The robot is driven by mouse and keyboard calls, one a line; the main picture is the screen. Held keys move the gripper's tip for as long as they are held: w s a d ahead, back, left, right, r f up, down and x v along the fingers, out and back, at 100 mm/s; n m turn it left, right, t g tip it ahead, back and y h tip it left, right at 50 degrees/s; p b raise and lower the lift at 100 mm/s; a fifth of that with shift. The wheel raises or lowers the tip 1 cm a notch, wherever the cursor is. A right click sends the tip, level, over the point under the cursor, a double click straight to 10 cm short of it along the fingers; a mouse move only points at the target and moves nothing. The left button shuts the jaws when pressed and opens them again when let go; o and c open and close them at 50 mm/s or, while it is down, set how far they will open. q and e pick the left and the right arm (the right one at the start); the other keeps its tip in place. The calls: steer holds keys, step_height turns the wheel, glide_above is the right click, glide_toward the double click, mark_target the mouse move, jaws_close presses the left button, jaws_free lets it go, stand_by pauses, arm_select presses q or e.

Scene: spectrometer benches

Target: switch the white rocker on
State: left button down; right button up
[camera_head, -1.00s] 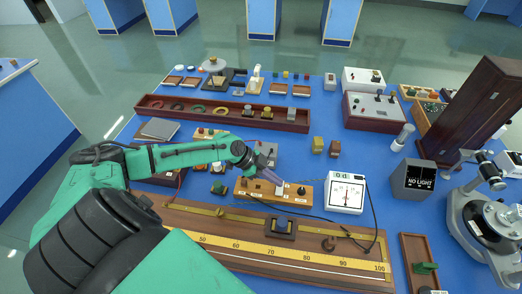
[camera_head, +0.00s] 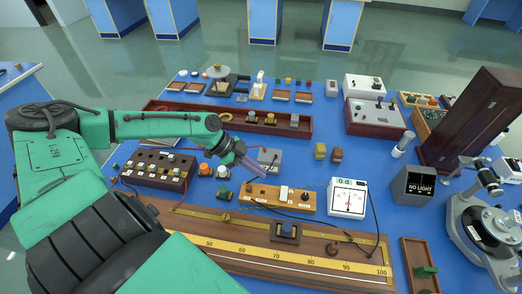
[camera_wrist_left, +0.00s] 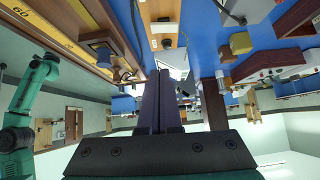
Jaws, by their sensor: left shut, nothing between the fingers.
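The white rocker (camera_head: 284,193) sits on a wooden block (camera_head: 262,191) in the middle of the bench, between a dark knob at its left and a black knob (camera_head: 305,196) at its right. Its tilt is too small to read. My left gripper (camera_head: 264,175) is shut and empty, held above and to the left of the rocker, apart from it. My right gripper is not in view.
A white meter (camera_head: 347,198) with a cable stands right of the block. A long wooden ruler bench (camera_head: 265,250) lies in front.

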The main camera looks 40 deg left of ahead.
arm_select(q)
steer(key=shift+w+a+r+t+b, duration=0.2)
steer(key=shift+w+a+t+b, duration=0.35)
steer(key=shift+b, duration=0.4)
steer(key=shift+w+d+y, duration=0.1)
steer(key=shift+w+y, duration=0.05)
steer(key=shift+y, duration=0.15)
glide_above(288, 189)
steer(key=s+a, duration=0.2)
steer(key=a, duration=0.1)
steer(key=f, duration=0.6)
steer(key=shift+d+f, duration=0.15)
steer(key=shift+d, duration=0.05)
steer(key=f, duration=0.2)
steer(key=f+p, duration=0.1)
steer(key=f, duration=0.1)
steer(key=shift+w, duration=0.25)
steer(key=shift+f, duration=0.35)
